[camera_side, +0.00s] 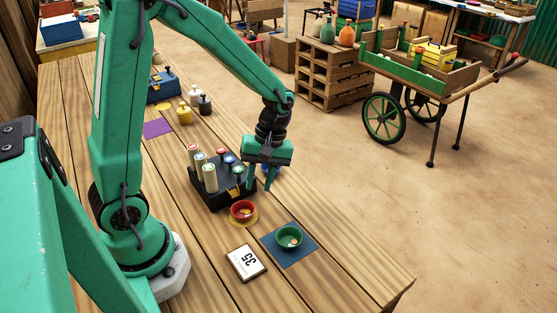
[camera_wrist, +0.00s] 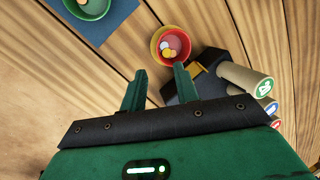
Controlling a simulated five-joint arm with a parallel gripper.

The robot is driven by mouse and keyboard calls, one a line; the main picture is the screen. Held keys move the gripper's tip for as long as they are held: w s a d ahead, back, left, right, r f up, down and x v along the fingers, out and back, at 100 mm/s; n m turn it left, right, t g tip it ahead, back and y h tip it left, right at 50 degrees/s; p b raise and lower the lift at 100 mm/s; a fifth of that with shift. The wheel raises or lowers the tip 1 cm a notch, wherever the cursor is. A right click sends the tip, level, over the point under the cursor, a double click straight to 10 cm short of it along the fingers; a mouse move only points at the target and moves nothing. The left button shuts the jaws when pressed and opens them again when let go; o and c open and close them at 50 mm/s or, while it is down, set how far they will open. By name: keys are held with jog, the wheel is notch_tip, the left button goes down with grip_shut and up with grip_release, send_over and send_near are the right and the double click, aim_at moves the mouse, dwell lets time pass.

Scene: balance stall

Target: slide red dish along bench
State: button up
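The red dish (camera_side: 243,216) stands upright on the bench (camera_side: 335,262) on a round yellow mat (camera_side: 251,221), with small yellowish and pale pieces inside. It also shows in the wrist view (camera_wrist: 158,50), just beyond my fingertips. My gripper (camera_side: 259,187) points down above the bench, a little behind and right of the red dish in the side view. In the wrist view its two fingers (camera_wrist: 159,80) stand apart with nothing held between them. I cannot tell from these frames whether a fingertip touches the dish or the black box.
A black box (camera_side: 212,202) with several capped cylinders stands close beside my gripper. A green dish (camera_side: 289,238) sits on a blue mat (camera_side: 284,257), in front and right. A card reading 35 (camera_side: 246,262) lies nearby. A purple mat (camera_side: 157,128) and small weights (camera_side: 184,116) are farther back.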

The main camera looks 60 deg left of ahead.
aim_at(253, 207)
jog(key=shift+x, duration=3.5)
jog(key=shift+c, duration=0.4)
grip_shut()
